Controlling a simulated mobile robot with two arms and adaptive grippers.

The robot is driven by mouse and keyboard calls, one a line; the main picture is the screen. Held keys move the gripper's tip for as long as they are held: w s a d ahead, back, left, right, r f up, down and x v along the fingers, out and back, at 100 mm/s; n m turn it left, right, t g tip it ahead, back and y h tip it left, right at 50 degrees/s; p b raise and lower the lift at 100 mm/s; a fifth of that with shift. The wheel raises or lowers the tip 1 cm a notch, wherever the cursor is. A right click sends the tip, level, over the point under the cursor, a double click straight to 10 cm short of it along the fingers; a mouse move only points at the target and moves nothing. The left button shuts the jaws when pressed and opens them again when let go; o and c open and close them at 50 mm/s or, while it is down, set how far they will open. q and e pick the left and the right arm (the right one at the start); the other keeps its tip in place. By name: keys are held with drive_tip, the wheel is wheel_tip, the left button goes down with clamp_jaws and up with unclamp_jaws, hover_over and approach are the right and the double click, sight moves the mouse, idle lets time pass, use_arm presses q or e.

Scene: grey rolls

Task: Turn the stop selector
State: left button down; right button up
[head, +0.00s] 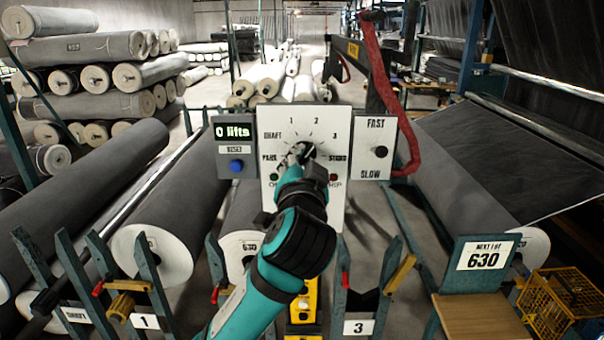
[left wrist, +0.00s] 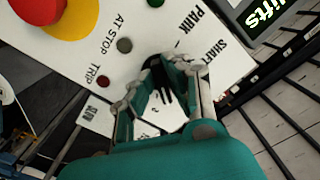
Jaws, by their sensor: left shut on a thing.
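The stop selector's white panel (head: 326,123) stands upright in the middle of the head view. Its dial carries SHAFT, PARK, 1, 2, 3 and a further label at the right. My left gripper (head: 301,152) is in front of the dial's centre and hides much of the knob. In the left wrist view, my left gripper's fingers (left wrist: 160,95) are closed around the dark selector knob (left wrist: 163,97). I cannot tell which mark the knob points to. A dull lamp (left wrist: 124,45) by AT STOP and a dark red lamp (left wrist: 102,82) by TRIP show there. My right gripper is not in view.
A display box (head: 234,140) reads "0 lifts" above a blue button (head: 236,165). A FAST/SLOW panel (head: 375,160) adjoins on the right. A red button (left wrist: 38,10) on yellow lies close by. Grey rolls (head: 80,190) lie left; a "630" sign (head: 484,257) stands right.

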sight(303, 108)
use_arm(q)
drive_tip(key=shift+d+f+n+b, duration=0.15)
drive_tip(key=shift+n+b, duration=0.6)
drive_tip(key=shift+n, duration=0.55)
drive_tip(key=c, duration=1.4)
unclamp_jaws()
drive_tip(key=shift+o, duration=0.2)
drive_tip(key=shift+r, duration=0.3)
wheel_tip(303, 108, up, 10)
drive_tip(key=shift+f, duration=0.15)
drive_tip(key=shift+f, duration=0.1)
